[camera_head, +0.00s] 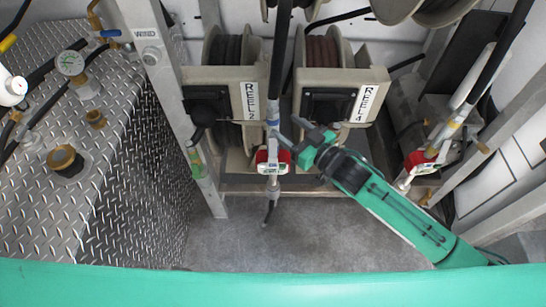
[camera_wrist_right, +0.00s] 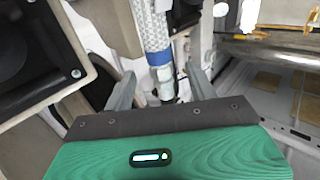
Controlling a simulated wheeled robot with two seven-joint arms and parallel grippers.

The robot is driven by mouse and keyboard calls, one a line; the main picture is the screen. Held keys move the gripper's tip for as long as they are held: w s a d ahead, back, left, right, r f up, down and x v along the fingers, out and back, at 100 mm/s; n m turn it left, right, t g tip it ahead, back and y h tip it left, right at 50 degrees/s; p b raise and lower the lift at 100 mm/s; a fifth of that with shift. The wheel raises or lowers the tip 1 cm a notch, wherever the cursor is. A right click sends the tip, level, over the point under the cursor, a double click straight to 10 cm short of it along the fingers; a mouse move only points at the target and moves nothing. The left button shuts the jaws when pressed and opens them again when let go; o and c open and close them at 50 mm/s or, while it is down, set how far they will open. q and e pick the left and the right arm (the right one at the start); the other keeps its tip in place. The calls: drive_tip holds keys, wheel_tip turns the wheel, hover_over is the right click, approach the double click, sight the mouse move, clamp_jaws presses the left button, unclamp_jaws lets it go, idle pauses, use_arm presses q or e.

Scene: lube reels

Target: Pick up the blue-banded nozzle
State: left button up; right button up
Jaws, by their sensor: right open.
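The blue-banded nozzle (camera_head: 273,164) hangs upright in front of the reels, with a red-and-white body and its spout pointing down. Its blue band shows just above the body, and a blue-and-white sleeve (camera_wrist_right: 154,38) shows in the right wrist view. My right gripper (camera_head: 289,131) comes in from the right, with its fingertips beside the nozzle's upper stem. In the right wrist view the fingers (camera_wrist_right: 162,84) are apart, with the stem appearing between them. I cannot tell how deep it sits between them. The red body is hidden in that view. My left gripper is not in view.
Another red-bodied nozzle (camera_head: 419,162) with a yellow-and-blue band hangs at the right. Reel 2 (camera_head: 225,95) and reel 4 (camera_head: 338,95) stand behind. A metal post (camera_head: 168,95) and a diamond-plate tank (camera_head: 110,190) are at the left. The floor (camera_head: 300,235) below is clear.

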sight(277, 117)
drive_tip(key=x, duration=0.2)
drive_tip(key=p+x, duration=0.1)
drive_tip(key=x, duration=0.1)
drive_tip(key=shift+r, duration=0.4)
drive_tip(key=shift+w+a, duration=0.3)
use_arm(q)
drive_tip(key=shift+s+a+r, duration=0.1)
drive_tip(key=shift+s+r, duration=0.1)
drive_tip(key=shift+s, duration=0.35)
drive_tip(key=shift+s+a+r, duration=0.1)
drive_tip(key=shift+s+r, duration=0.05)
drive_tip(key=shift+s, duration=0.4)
use_arm(e)
drive_tip(key=shift+d, duration=0.1)
drive_tip(key=c, duration=0.3)
clamp_jaws()
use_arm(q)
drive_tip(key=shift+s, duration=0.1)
